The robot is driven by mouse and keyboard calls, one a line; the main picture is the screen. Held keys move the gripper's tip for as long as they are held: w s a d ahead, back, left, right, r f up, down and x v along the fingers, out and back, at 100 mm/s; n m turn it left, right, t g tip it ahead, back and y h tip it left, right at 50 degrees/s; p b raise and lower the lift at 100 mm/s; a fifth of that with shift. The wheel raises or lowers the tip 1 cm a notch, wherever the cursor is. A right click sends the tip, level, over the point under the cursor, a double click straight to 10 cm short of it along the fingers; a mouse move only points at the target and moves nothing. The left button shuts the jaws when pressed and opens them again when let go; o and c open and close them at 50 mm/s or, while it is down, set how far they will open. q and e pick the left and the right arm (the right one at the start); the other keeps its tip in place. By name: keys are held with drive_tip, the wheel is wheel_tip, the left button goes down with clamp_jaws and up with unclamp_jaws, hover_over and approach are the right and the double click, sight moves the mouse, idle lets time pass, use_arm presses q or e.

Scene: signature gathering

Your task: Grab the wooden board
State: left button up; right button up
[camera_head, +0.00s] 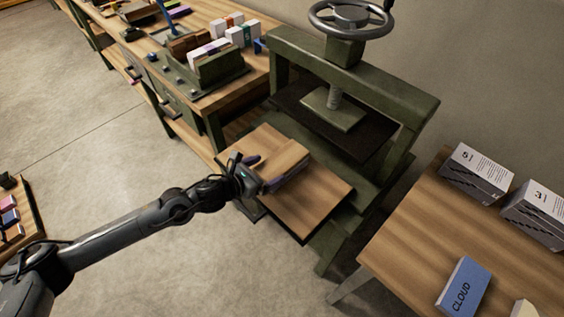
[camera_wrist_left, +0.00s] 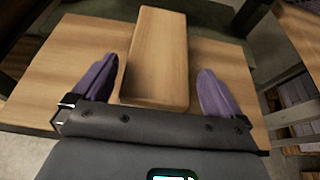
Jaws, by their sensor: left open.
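The wooden board (camera_head: 276,150) is a light, thick block lying on the brown wooden platform (camera_head: 310,205) of the green press. My left gripper (camera_head: 264,172) is at the near end of the board. In the left wrist view the board (camera_wrist_left: 157,50) lies lengthwise between the two purple fingers of my open left gripper (camera_wrist_left: 158,82). There is a gap on each side, wider on the right, so the fingers do not seem to touch it. The board's near end is close to the gripper's body. My right gripper is not in view.
The green press (camera_head: 395,95) with its handwheel (camera_head: 350,14) stands just behind the platform. A workbench (camera_head: 250,95) with a rack of books is at the upper left. A table (camera_head: 425,245) with book stacks and a blue book (camera_head: 463,286) is at the right.

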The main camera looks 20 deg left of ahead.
sight(274, 166)
use_arm(q)
drive_tip(key=x, duration=0.3)
drive_tip(key=shift+w+d, duration=0.1)
drive_tip(key=shift+w, duration=0.1)
drive_tip(key=shift+c, duration=0.5)
drive_tip(key=c, duration=0.7)
drive_tip(key=shift+c, duration=0.4)
drive_tip(key=shift+r, duration=0.15)
